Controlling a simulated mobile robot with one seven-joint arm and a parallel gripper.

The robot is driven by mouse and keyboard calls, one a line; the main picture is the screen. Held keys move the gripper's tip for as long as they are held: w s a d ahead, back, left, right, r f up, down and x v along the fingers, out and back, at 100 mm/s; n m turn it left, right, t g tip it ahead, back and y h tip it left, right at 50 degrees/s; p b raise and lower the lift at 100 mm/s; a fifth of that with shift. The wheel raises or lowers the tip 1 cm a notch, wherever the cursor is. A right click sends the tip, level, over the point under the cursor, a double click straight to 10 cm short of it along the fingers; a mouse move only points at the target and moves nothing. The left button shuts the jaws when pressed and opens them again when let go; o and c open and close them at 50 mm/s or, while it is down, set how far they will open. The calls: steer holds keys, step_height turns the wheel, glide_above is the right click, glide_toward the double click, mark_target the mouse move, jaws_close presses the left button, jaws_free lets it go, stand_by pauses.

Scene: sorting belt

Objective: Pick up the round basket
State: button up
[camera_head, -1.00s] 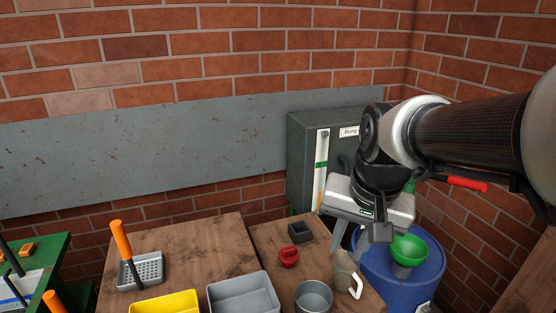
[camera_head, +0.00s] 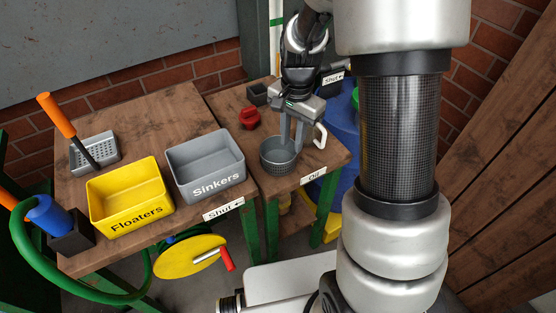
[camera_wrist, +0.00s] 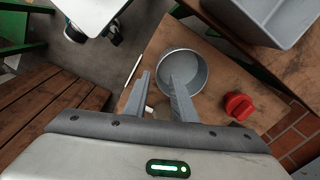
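The round basket (camera_head: 278,160) is a grey, open-topped round container on the right-hand wooden table. It is upright and looks empty in the wrist view (camera_wrist: 183,58). My gripper (camera_head: 292,143) is open at the basket's right rim, fingers pointing down. In the wrist view my gripper (camera_wrist: 160,76) has one finger over the basket's opening and the other outside its rim. Whether the fingers reach below the rim or touch it, I cannot tell. Nothing is between the fingers.
A red knob-like object (camera_head: 249,118) and a small dark box (camera_head: 258,94) are behind the basket. The grey Sinkers bin (camera_head: 206,166) and yellow Floaters bin (camera_head: 130,199) are left.

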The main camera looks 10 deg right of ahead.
steer(key=b, duration=0.2)
glide_toward(290, 172)
steer(key=f, duration=0.5)
steer(key=shift+w+f, duration=0.15)
steer(key=shift+w, duration=0.05)
jaws_close()
